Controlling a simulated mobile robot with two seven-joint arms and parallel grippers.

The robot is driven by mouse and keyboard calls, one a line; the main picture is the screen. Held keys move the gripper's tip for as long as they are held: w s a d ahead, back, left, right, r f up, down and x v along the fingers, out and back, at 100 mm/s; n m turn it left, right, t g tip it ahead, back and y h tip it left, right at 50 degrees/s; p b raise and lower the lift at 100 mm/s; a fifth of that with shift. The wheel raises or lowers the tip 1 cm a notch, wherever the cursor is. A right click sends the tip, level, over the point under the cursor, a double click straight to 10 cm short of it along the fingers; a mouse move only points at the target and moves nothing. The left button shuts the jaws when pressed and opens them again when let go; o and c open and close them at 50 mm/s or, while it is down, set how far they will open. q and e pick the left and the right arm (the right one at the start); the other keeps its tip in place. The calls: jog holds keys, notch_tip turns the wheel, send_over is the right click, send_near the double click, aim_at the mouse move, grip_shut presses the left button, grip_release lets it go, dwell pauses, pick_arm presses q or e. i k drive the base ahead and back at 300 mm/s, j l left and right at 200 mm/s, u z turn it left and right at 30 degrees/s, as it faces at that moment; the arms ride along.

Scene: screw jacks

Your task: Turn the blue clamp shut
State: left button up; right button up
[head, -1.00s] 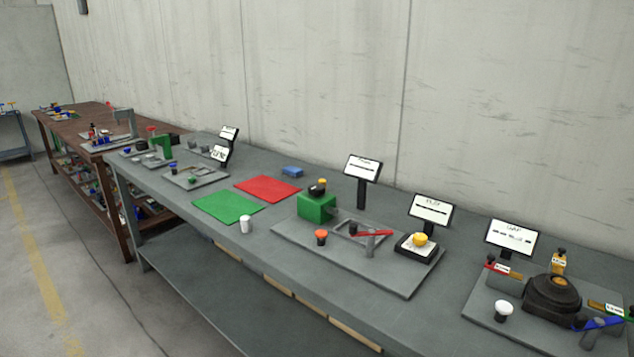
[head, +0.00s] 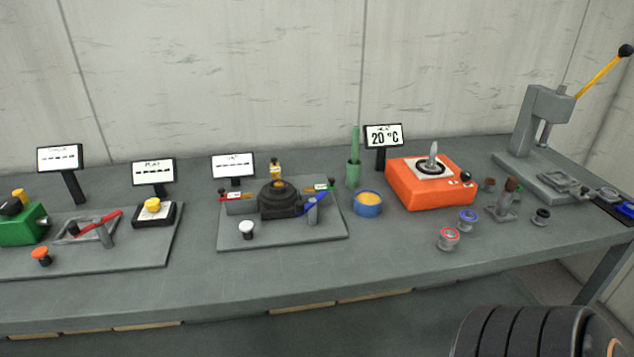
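A blue lever (head: 316,200) slants up to the right beside a black round device (head: 278,199) on a grey plate (head: 300,235) in the middle of the head view. It looks like a handle on a small grey post; I cannot tell for sure whether it is the blue clamp or how far it is turned. A small blue part (head: 626,209) also shows at the far right edge. Neither of my grippers is in view.
An orange hot plate (head: 432,186) and a blue-rimmed bowl (head: 368,204) stand right of the plate. A grey press (head: 539,125) with a yellow lever is at the far right. The red lever (head: 98,223) is left. The front strip of the bench (head: 240,288) is clear.

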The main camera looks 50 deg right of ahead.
aim_at(300, 208)
jog(key=j+z, duration=0.1)
jog(key=z, duration=1.35)
